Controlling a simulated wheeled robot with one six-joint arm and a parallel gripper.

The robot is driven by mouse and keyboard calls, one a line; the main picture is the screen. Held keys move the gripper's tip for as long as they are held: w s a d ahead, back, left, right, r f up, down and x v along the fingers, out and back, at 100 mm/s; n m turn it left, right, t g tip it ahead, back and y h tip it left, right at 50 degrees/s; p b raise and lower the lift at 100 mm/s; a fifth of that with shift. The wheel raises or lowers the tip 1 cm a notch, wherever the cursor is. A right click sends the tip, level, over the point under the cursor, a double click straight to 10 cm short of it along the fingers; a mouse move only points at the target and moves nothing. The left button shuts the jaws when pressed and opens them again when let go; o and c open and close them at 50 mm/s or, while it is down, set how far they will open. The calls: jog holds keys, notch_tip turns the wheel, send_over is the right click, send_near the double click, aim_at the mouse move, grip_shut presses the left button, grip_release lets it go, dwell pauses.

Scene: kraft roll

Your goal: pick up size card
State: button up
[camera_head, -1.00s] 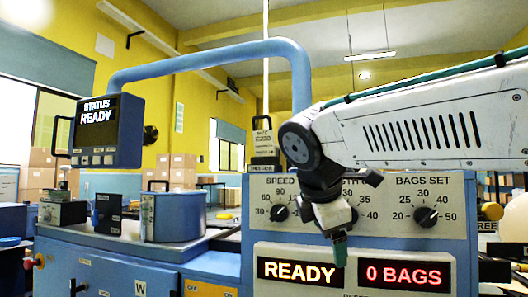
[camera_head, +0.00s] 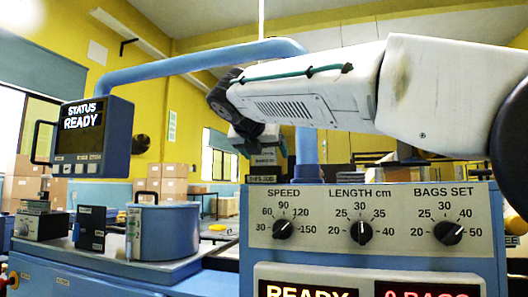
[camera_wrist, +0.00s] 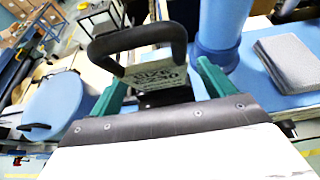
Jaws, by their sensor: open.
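The size card (camera_wrist: 158,82) is a dark block with a grey printed face reading "SIZE" and a thick black loop handle (camera_wrist: 135,45). In the wrist view it stands between the two green fingers of my gripper (camera_wrist: 165,75). The fingers are apart, one on each side of it; I cannot tell whether either touches. In the head view the lower part of the card (camera_head: 264,160) shows below my arm, behind the control panel.
A blue pipe (camera_wrist: 222,25) rises close to the right finger. A grey stack of sheets (camera_wrist: 290,62) lies farther right, and a round blue lid with a handle (camera_wrist: 55,105) lies left. The control panel (camera_head: 400,225) stands in front, with a status display (camera_head: 90,138) at left.

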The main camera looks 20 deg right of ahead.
jog(key=x, duration=0.2)
jog(key=shift+w+d+f, duration=0.15)
jog(key=shift+w, duration=0.15)
jog(key=c, duration=1.1)
jog(key=shift+c, duration=0.2)
